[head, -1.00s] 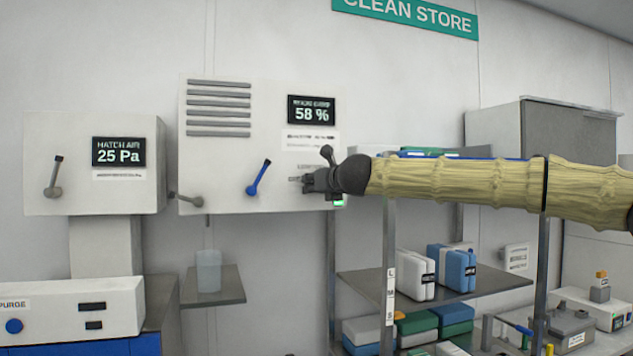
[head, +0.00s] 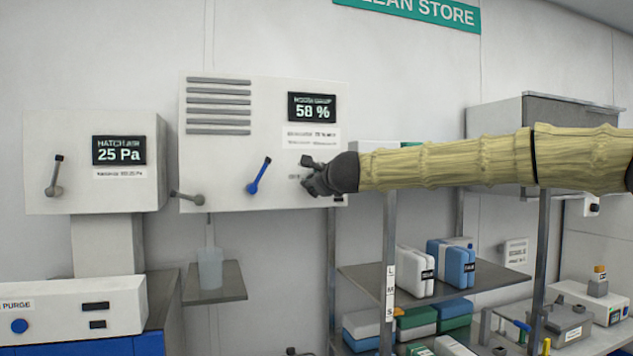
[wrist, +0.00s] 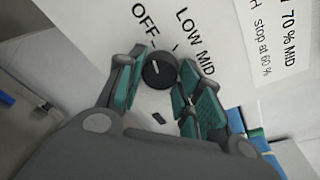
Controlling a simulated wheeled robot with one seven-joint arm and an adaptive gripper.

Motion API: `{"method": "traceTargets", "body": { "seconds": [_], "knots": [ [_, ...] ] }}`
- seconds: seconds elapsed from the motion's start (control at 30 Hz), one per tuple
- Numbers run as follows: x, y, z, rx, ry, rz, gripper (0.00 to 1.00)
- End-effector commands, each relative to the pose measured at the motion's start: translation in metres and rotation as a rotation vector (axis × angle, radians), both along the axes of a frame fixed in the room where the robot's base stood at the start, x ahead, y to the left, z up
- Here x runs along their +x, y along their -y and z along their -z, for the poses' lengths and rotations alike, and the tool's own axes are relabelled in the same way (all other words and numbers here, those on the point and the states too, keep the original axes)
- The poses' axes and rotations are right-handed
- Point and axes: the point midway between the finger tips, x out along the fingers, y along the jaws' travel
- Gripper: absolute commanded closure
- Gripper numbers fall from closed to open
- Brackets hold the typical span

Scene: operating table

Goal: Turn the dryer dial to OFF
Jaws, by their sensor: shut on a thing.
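The dryer is the white wall unit (head: 230,165) with a 58 % display (head: 312,107). Its dark round dial (wrist: 159,70) shows in the wrist view below the printed OFF, LOW and MID marks. A small pale mark on the dial's upper face seems to lie toward OFF, but it is too small to read surely. My gripper (head: 308,178) is at the lower right of the dryer's front. In the wrist view its teal-padded fingers (wrist: 157,84) stand on both sides of the dial and are shut on it. In the head view the gripper hides the dial.
A blue lever (head: 259,176) is on the dryer front, left of my gripper. The hatch air box (head: 60,190) with a grey lever hangs further left. A shelf rack (head: 390,250) with boxes stands below my arm. A small shelf holds a clear cup (head: 210,268).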

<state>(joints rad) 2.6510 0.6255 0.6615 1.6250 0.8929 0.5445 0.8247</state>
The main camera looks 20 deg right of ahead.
Motion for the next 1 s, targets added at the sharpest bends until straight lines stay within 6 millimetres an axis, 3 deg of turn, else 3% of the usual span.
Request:
{"method": "traceTargets", "body": {
  "seconds": [0.57, 0.6, 0.7, 1.0],
  "knots": [
    [0.0003, -0.0004, 0.0039, -0.031, -0.003, -0.001, 0.88],
    [0.0003, -0.0004, 0.0039, -0.031, -0.003, -0.001, 0.57],
    [0.0003, -0.0004, 0.0030, -0.030, -0.002, -0.001, 0.43],
    [-0.0004, -0.0003, 0.0009, -0.030, -0.001, 0.000, 0.43]
  ]
}}
